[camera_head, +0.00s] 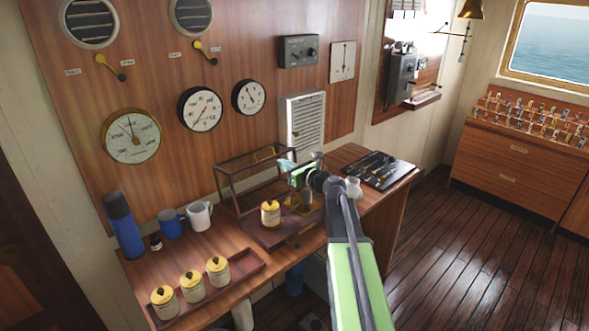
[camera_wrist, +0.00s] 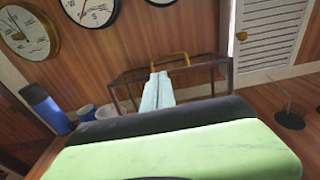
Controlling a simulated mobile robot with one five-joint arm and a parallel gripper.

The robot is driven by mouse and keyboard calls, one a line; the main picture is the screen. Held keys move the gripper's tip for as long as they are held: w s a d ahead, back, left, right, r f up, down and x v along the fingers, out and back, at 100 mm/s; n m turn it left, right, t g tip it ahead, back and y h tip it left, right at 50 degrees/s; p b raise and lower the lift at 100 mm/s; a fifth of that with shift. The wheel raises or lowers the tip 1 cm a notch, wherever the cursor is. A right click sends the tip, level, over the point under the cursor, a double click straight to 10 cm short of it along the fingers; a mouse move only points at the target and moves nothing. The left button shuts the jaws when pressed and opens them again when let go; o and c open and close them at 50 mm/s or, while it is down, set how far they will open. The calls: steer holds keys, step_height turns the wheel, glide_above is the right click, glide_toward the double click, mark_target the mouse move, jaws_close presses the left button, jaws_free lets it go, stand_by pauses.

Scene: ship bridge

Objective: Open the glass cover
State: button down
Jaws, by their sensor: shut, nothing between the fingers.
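The glass cover (camera_head: 222,183) is a brown-framed case with clear panes on the wooden desk. A yellow-lidded jar (camera_head: 270,213) stands on its base. The frame also shows ahead in the wrist view (camera_wrist: 128,92), with a brass-coloured handle (camera_wrist: 170,60) along its upper edge. My gripper (camera_head: 287,166) is at the right end of the case, near its top. Its pale fingers (camera_wrist: 157,90) are shut and empty, and point towards the handle. I cannot tell whether they touch the frame. My arm hides the right part of the case.
A tray (camera_head: 245,268) with yellow-lidded jars lies at the front left. A blue flask (camera_head: 122,225), a blue mug (camera_head: 172,224) and a white mug (camera_head: 199,215) stand behind it. A dark control panel (camera_head: 375,168) is at the right. Gauges and a white louvred box (camera_head: 302,120) are on the wall.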

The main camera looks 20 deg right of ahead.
steer(key=r+p+x, duration=0.1)
steer(key=r+x, duration=0.1)
steer(key=x, duration=1)
steer(key=shift+r, duration=0.35)
steer(key=shift+a, duration=0.1)
steer(key=shift+r+p, duration=0.15)
steer(key=shift+p, duration=0.15)
steer(key=s+d+r+p, duration=0.1)
steer(key=s+r+p, duration=0.2)
steer(key=r+p, duration=0.6)
steer(key=shift+s, duration=0.35)
steer(key=shift+d, duration=0.1)
